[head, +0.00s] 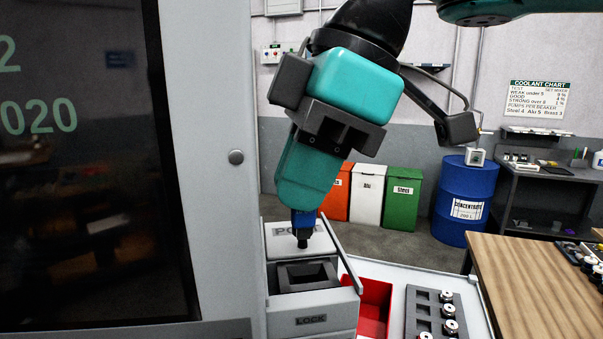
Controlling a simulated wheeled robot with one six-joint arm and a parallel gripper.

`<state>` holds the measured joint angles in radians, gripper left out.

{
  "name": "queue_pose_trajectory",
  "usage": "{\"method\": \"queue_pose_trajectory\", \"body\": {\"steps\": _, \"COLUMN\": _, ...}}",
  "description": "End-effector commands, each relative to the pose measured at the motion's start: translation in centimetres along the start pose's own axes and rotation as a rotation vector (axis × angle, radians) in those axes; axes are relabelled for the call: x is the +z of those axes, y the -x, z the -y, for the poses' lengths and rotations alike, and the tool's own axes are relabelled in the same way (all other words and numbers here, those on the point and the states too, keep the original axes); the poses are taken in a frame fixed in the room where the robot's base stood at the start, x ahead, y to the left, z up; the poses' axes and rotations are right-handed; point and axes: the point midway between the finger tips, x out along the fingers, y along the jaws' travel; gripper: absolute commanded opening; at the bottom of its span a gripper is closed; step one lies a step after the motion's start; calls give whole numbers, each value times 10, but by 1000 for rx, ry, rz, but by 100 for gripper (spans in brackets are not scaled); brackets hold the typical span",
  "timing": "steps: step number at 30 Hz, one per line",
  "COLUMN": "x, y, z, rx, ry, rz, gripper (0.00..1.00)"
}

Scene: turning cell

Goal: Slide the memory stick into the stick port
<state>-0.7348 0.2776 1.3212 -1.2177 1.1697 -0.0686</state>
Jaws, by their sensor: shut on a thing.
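My gripper (304,212) comes down from the upper right, slightly tilted, at the end of a dark teal tapered body. It is shut on a small blue and black piece (303,237), which seems to be the memory stick; its black end points down. The separate fingertips cannot be made out. Below is a grey box with a dark square-framed recess (307,274) on top and a LOCK label on its front. Behind the recess, a plate with a partly hidden label starting "PO" (283,231) may mark the stick port. The black end overlaps this plate in the picture; contact cannot be told.
A grey machine front (215,160) with a dark screen stands close on the left. A tilted grey flap (342,255) rises at the box's right. Beyond it are a red bin (375,300) and a dark tray (420,318) of round parts. A wooden table (530,290) is at right.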

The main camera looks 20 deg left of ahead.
Motion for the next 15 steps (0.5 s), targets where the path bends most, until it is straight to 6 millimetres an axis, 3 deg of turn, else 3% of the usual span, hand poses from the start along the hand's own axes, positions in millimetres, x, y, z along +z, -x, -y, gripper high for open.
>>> {"method": "queue_pose_trajectory", "body": {"steps": 15, "x": 16, "y": -38, "z": 0, "rx": 0, "ry": -1, "rz": 0, "gripper": 0}}
